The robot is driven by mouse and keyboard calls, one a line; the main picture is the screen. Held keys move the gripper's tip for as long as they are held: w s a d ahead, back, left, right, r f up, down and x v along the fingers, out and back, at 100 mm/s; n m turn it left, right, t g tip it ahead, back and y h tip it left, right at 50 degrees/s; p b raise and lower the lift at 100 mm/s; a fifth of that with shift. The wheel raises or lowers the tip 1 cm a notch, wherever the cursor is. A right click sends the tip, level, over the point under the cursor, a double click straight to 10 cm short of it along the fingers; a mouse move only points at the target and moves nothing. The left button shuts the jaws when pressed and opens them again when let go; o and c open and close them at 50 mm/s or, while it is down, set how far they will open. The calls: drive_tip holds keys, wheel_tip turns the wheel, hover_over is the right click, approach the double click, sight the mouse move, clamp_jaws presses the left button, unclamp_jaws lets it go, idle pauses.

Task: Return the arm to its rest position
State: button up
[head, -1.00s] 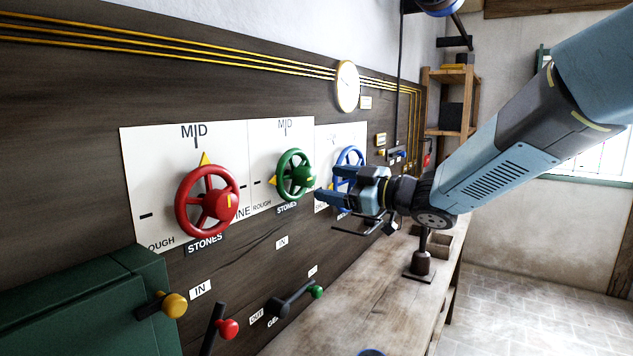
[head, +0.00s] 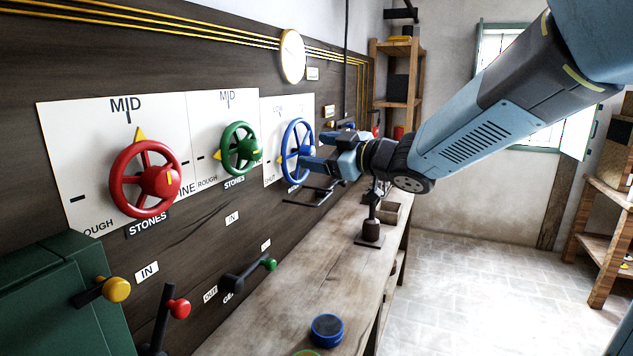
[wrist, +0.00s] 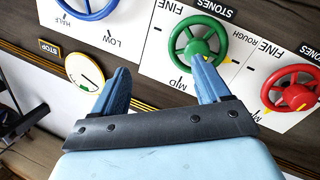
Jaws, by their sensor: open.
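My gripper (head: 312,160) is at the right side of the panel in the head view, in front of the blue handwheel (head: 297,150) and covering part of it. In the wrist view my gripper (wrist: 163,85) has its two blue fingers spread apart with nothing between them. The green handwheel (head: 241,148) and the red handwheel (head: 145,179) are on the panel to the left. The wrist view also shows the green wheel beyond one fingertip, and the blue wheel at the top left. I cannot tell from these frames how far the fingers are from the panel.
Levers with red (head: 179,308), yellow and green knobs stick out from the panel. A green cabinet (head: 40,300) is at the lower left. Tiled floor lies open at right.

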drive_tip(key=s+d+f+m+t+h, duration=0.1)
drive_tip(key=s+d+m+h, duration=0.1)
drive_tip(key=d+m+h, duration=0.55)
drive_tip(key=s+d+f+m+t+h, duration=0.1)
drive_tip(key=s+d+m+t+h, duration=0.3)
drive_tip(key=d, duration=0.7)
drive_tip(key=s+d+f+m+g, duration=0.1)
drive_tip(key=s+f+g, duration=0.1)
drive_tip(key=s, duration=0.4)
drive_tip(key=s+d+f+m+g+h, duration=0.1)
drive_tip(key=s+d+f+m+g, duration=0.1)
drive_tip(key=s, duration=0.4)
drive_tip(key=s+d+f+m+g+h, duration=0.1)
drive_tip(key=s+d+f+g, duration=0.1)
drive_tip(key=s+f+g, duration=0.2)
drive_tip(key=shift+s+d+g, duration=0.25)
drive_tip(key=shift+s+g, duration=0.65)
drive_tip(key=shift+g, duration=0.2)
drive_tip(key=shift+m, duration=0.25)
